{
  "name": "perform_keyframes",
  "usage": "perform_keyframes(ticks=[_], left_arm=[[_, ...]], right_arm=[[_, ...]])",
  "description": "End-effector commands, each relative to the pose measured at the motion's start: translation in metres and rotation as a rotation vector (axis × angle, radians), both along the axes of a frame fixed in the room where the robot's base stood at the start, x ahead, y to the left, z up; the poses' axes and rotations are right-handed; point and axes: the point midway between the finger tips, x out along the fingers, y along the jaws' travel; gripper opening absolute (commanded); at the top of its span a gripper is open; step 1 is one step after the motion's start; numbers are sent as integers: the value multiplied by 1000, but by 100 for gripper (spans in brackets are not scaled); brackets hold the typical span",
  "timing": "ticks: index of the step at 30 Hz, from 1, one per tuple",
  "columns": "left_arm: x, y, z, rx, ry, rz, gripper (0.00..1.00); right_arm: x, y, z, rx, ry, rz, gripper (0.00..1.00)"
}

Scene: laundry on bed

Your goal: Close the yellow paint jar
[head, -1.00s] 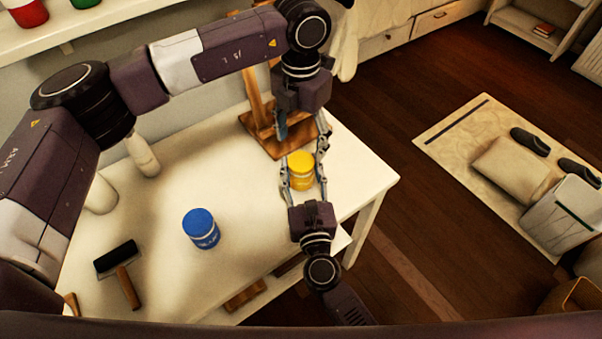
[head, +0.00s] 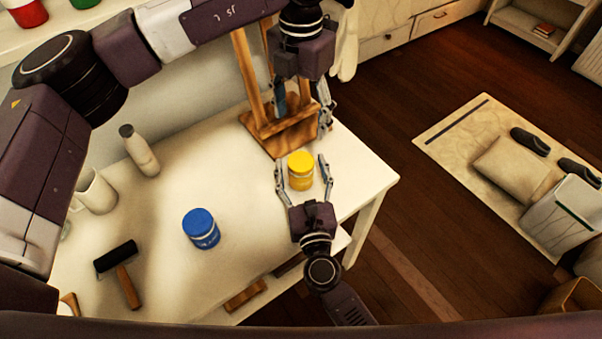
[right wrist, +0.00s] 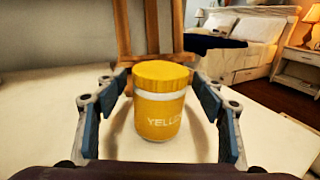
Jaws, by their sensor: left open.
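The yellow paint jar (head: 301,176) stands upright near the right end of the white table, its yellow lid (right wrist: 161,74) on top. A white band shows below the lid in the right wrist view; I cannot tell how tight the lid is. My right gripper (head: 301,168) is open, with one finger on each side of the jar and visible gaps between. Its fingers also flank the jar in the right wrist view (right wrist: 162,92). My left gripper (head: 303,108) is open and empty, above and behind the jar, in front of the easel.
A wooden easel (head: 283,134) stands behind the jar. A blue paint jar (head: 201,229), a paint roller (head: 122,270), a white bottle (head: 141,151) and a white mug (head: 95,192) are on the table (head: 165,205). The table's right edge is close to the yellow jar.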

Motion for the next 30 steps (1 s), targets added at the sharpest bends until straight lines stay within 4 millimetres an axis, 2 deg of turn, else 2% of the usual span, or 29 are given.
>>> perform_keyframes(ticks=[7, 11, 24, 30], left_arm=[[0, 0, 0, 0, 0, 0, 63], [0, 0, 0, 0, 0, 0, 63], [0, 0, 0, 0, 0, 0, 63], [0, 0, 0, 0, 0, 0, 63]], right_arm=[[-2, 0, 0, 0, 0, 0, 63], [-14, -2, -1, -1, 2, 2, 63], [-99, -15, -1, -1, 3, 2, 63], [-117, -18, -1, 0, 1, 0, 63]])
